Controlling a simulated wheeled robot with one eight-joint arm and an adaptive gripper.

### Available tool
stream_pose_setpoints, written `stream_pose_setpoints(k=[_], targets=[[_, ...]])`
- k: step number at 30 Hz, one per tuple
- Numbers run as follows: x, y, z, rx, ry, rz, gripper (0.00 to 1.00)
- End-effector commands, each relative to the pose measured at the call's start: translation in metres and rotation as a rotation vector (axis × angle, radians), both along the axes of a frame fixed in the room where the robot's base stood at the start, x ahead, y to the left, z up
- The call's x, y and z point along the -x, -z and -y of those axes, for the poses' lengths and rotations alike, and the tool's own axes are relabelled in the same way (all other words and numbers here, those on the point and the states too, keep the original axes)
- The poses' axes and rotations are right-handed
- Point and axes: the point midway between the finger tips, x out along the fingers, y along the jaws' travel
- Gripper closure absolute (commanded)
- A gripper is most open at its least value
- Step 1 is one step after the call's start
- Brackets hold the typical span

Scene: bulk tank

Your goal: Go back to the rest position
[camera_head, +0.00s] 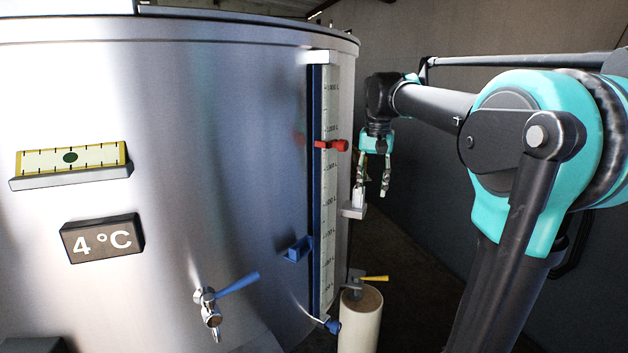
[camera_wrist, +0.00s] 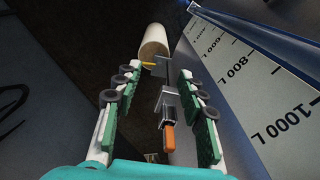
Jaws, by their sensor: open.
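My gripper (camera_head: 373,190) hangs fingers down at the end of my arm, just right of the tank's scale in the head view. In the wrist view my gripper (camera_wrist: 158,88) has its fingers wide apart with nothing gripped. A small orange-ended item (camera_wrist: 169,138) shows between the fingers in the wrist view, beside a grey bracket (camera_wrist: 167,100). I cannot tell how far below the fingers it lies. In the head view a small light bracket (camera_head: 353,212) sits below the gripper.
The steel tank (camera_head: 220,130) fills the left. Its scale (camera_head: 327,210) carries a red slider (camera_head: 331,145) close to my gripper and a blue slider (camera_head: 298,249). A tap (camera_head: 210,305) projects in front. A pale cylinder (camera_head: 360,320) stands below a yellow lever (camera_head: 374,279). A wall is behind.

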Motion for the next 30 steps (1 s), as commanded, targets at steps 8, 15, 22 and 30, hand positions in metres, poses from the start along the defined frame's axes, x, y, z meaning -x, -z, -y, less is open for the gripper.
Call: stream_pose_setpoints(k=[8,15,22,30], targets=[[0.037,0.101,0.012,0.005,-0.078,0.086,0.59],[0.111,0.218,0.024,0.027,-0.176,0.194,0.59],[0.183,0.294,0.031,0.054,-0.248,0.271,0.59],[0.208,0.316,0.032,0.064,-0.273,0.298,0.59]])
